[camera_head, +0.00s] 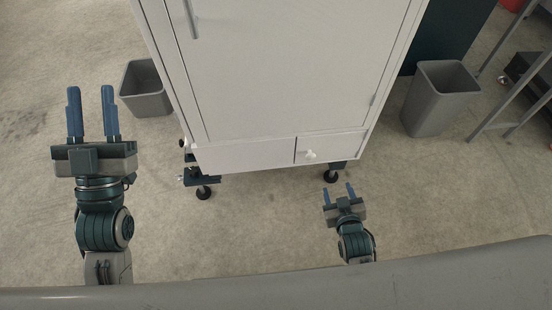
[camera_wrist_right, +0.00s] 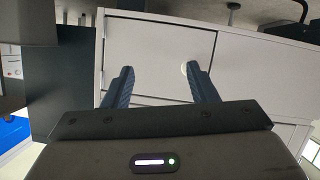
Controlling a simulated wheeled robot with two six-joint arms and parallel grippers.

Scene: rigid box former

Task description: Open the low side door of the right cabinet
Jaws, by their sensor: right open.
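The white cabinet (camera_head: 280,70) stands in front of me on casters. Its low side door (camera_head: 328,146) is a small panel at the bottom right, closed flush with the front, with a round white knob (camera_head: 310,156). My right gripper (camera_head: 338,190) is open and empty, below and in front of this door, apart from the knob. In the right wrist view the low door (camera_wrist_right: 150,50) lies ahead of the open fingers (camera_wrist_right: 162,85); the knob (camera_wrist_right: 184,69) shows beside the right-hand finger, partly hidden by it. My left gripper (camera_head: 93,112) is open and empty, left of the cabinet.
A grey bin (camera_head: 145,92) stands left of the cabinet and another grey bin (camera_head: 438,98) stands to its right. A metal-legged table (camera_head: 515,90) is at the far right. The floor (camera_head: 240,225) in front of the cabinet is clear.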

